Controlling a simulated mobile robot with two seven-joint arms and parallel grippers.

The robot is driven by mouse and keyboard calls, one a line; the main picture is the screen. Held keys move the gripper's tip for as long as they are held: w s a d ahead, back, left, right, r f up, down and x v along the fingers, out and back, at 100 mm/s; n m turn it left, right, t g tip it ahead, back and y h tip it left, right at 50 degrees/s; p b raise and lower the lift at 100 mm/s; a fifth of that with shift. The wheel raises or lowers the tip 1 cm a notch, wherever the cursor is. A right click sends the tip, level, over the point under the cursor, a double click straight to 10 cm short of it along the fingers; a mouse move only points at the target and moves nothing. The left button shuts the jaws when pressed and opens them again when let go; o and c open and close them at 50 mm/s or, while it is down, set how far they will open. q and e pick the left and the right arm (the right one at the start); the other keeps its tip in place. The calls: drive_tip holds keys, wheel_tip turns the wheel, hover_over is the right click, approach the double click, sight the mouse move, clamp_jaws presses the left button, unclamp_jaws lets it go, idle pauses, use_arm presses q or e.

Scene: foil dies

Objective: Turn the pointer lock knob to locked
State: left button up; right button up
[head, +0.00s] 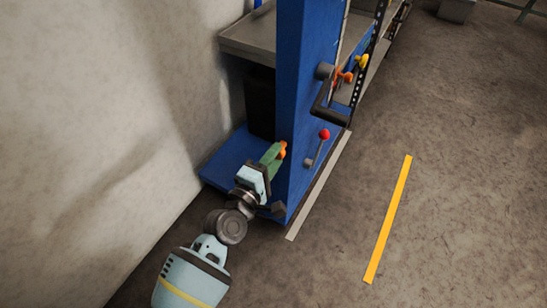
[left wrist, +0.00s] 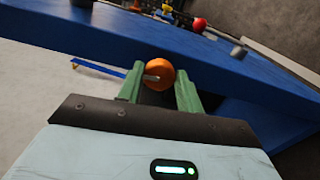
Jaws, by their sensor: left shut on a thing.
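The pointer lock knob appears to be the round orange knob (head: 283,148) on the side of the blue machine frame (head: 300,80). In the left wrist view the knob (left wrist: 161,68) carries a pale pointer bar that lies roughly level and points to the left. My left gripper (head: 273,154) is shut on the knob. Its green fingers stand on either side of it in the left wrist view (left wrist: 158,88). Any lock markings around the knob are hidden or too small to read. My right gripper does not show.
A red-ball lever (head: 323,135) and a black crank handle (head: 322,114) are on the machine's right face, near orange (head: 342,76) and yellow (head: 361,62) parts. A pale wall (head: 120,100) is at left. The floor at right is open, with a yellow stripe (head: 388,220).

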use_arm(q)
drive_tip(key=shift+m, duration=0.5)
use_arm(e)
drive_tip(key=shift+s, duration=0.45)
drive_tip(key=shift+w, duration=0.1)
use_arm(q)
drive_tip(key=o, duration=1)
drive_tip(key=shift+c, duration=0.2)
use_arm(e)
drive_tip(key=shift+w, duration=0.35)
use_arm(q)
drive_tip(key=p+v, duration=0.1)
drive_tip(key=v, duration=0.7)
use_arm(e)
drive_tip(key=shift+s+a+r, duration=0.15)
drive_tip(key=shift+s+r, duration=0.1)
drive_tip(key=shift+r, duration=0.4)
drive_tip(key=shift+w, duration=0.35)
